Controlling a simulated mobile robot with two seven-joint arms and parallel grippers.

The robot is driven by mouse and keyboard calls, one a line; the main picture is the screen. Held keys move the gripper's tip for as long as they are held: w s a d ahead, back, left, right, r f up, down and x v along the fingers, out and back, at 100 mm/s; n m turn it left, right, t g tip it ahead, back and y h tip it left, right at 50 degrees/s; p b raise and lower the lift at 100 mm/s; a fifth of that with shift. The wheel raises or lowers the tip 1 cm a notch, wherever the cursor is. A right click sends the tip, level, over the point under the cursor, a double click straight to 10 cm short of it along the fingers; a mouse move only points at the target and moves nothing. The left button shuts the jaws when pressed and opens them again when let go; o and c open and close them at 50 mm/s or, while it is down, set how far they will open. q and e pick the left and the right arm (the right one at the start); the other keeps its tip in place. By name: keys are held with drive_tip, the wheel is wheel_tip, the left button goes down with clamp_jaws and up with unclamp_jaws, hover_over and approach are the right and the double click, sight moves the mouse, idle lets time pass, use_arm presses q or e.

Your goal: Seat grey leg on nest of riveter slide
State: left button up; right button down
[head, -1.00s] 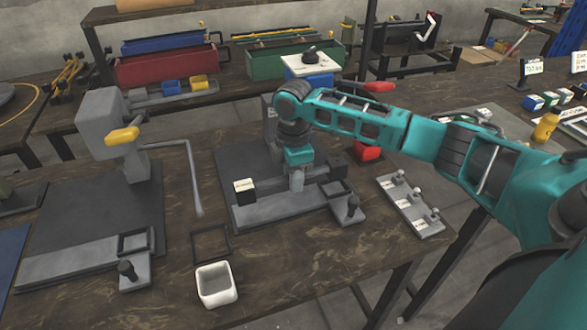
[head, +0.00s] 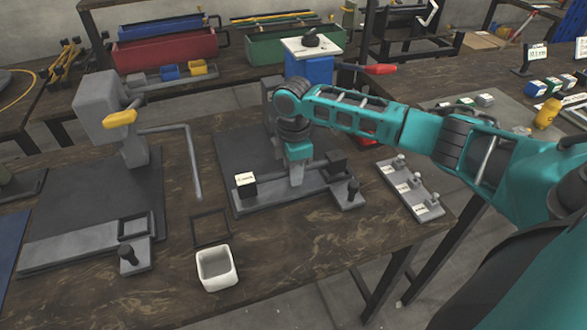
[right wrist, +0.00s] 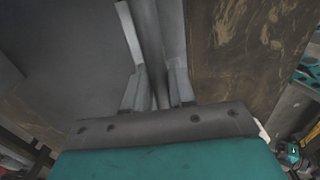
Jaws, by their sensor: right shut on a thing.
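My right gripper (head: 297,180) is shut on the grey leg (head: 270,182), a bar lying crosswise over the right-hand riveter. A white-faced block (head: 245,184) is at the bar's left end and a dark block (head: 336,161) at its right. The grey riveter slide (head: 275,199) lies just below the bar. Its square nest (head: 341,178), beside a black knob (head: 353,191), is partly covered by the dark block. I cannot tell whether leg and nest touch. In the right wrist view the fingers (right wrist: 157,92) close around the grey bar (right wrist: 150,40). My left gripper is out of view.
A second riveter (head: 125,130) with its own slide (head: 75,246) stands to the left. A white bin (head: 216,268) and a flat dark frame (head: 210,228) lie in front. A grey holder plate (head: 408,190) with several knobbed pieces is at right.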

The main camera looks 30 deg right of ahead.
drive_tip(key=shift+f, duration=0.6)
drive_tip(key=c, duration=0.9)
unclamp_jaws()
drive_tip(key=shift+o, duration=0.2)
wheel_tip(320, 180, up, 13)
drive_tip(key=p, duration=0.1)
